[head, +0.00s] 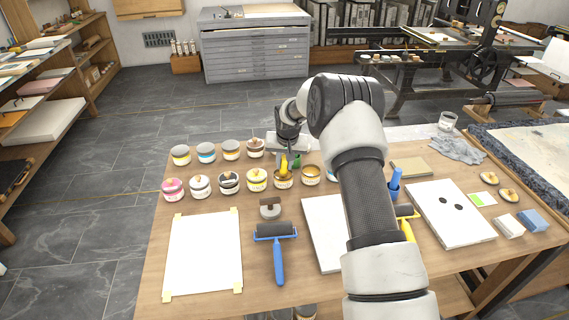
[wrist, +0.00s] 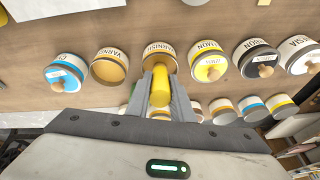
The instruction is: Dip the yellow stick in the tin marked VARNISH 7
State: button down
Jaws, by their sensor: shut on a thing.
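My gripper (wrist: 163,90) is shut on the yellow stick (wrist: 160,85). In the head view the stick (head: 284,165) points down at a tin in the front row, partly hidden by my gripper. In the wrist view this tin (wrist: 158,48) reads VARNISH, but I cannot read a number. The stick's lower end overlaps the tin's opening; I cannot tell whether it is inside. A second VARNISH tin (wrist: 110,68), open with amber contents, stands beside it; in the head view it is the tin to the right (head: 311,174). Its number is unreadable too.
A lidded yellow LEMON tin (wrist: 209,64) stands on the other side, and a cyan tin (wrist: 66,75) stands past the open one. A back row of tins (head: 206,152) stands close behind. A blue roller (head: 277,250) and white sheet (head: 203,255) lie in front.

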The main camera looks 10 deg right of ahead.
jog(key=shift+r+p, duration=1.35)
jog(key=shift+r, duration=2.15)
